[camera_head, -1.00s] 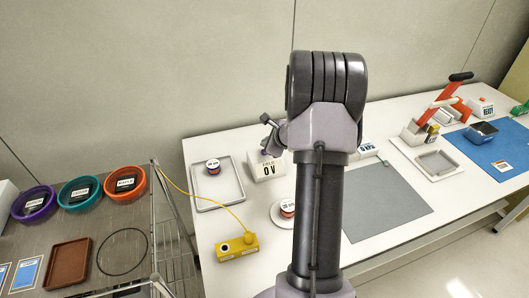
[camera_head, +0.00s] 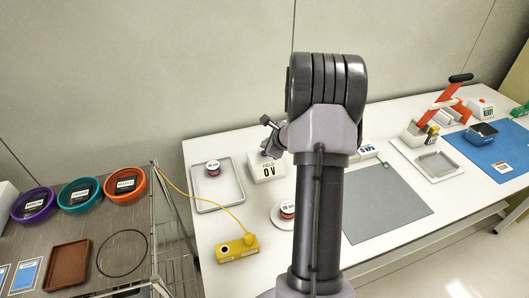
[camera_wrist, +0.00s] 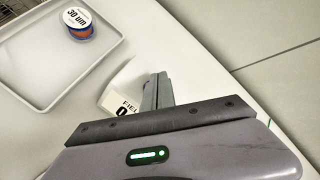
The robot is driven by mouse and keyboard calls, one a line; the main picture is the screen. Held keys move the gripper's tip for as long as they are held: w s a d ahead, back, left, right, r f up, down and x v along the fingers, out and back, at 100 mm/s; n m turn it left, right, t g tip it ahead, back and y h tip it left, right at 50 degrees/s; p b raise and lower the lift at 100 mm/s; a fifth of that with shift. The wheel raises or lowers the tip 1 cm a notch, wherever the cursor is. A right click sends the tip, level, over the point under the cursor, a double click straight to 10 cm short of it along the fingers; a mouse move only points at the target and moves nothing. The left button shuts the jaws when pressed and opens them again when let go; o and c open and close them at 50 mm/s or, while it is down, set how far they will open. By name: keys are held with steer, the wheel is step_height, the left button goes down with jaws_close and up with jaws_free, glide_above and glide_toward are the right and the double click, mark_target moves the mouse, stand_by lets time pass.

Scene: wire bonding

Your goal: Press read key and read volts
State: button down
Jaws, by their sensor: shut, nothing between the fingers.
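The white field meter box (camera_head: 265,172) stands on the white table, left of my arm. Its front label reads "0 V"; the smaller line above is hard to read. In the wrist view the box (camera_wrist: 122,88) is partly hidden behind my gripper, with "FIEL" and part of a digit showing. My gripper (camera_wrist: 160,82) is shut and empty, its fingers overlapping the box in that view. In the head view my gripper (camera_head: 268,146) is at the top of the box. A small purple-blue patch shows by the fingertips; I cannot tell whether they touch it.
A grey tray (camera_head: 237,192) holding a spool labelled "30 um" (camera_head: 213,168) lies left of the box. A yellow block with a cable (camera_head: 237,250) and another spool (camera_head: 287,209) are in front. A grey mat (camera_head: 390,205) lies right of my arm.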

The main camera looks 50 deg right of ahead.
stand_by(0.7)
steer(key=shift+f+b, duration=0.4)
steer(key=shift+b, duration=0.25)
steer(key=shift+f+b, duration=0.55)
steer(key=shift+b, duration=0.05)
stand_by(0.4)
stand_by(0.3)
steer(key=shift+r+p, duration=0.7)
steer(key=shift+r, duration=0.25)
step_height(320, 180, up, 5)
steer(key=p, duration=0.4)
steer(key=shift+r, duration=0.1)
